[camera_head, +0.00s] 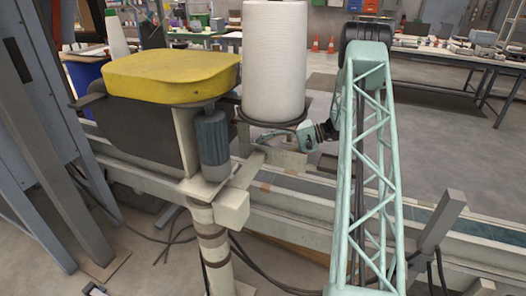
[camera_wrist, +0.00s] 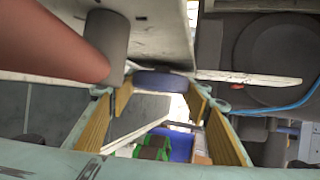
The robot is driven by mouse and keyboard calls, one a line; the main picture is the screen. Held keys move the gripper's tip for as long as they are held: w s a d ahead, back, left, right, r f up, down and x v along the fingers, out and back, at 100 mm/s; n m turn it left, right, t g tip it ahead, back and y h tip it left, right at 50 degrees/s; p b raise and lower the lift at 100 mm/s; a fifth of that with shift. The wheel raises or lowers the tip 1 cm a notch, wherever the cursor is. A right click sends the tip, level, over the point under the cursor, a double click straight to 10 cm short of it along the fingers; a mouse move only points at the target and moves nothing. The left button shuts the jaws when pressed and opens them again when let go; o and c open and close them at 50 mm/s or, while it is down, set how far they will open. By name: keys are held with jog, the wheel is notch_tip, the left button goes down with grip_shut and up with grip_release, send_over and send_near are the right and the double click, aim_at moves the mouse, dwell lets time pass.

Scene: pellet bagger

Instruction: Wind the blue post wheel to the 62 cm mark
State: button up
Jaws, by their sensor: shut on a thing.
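The blue post wheel (camera_wrist: 165,82) shows in the wrist view as a dark blue-violet rounded rim at the fingertips, below a pale metal plate. My gripper (camera_wrist: 162,96) is shut on it, with a yellow-padded finger on each side. In the head view my gripper (camera_head: 262,138) is low beside the white roll, at the machine's rail. The wheel cannot be made out there. No scale figures or 62 cm mark can be read in either view.
A large white roll (camera_head: 275,65) stands just behind my gripper. A yellow-topped machine head (camera_head: 170,76) with a grey motor (camera_head: 212,143) is to its left. In the wrist view a grey cylinder (camera_wrist: 107,42) and a reddish tube (camera_wrist: 45,40) are close to the left finger.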

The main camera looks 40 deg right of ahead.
dwell(0.3)
jog(key=o, duration=0.8)
jog(key=shift+o, duration=0.2)
jog(key=v, duration=1.2)
jog(key=shift+o, duration=0.2)
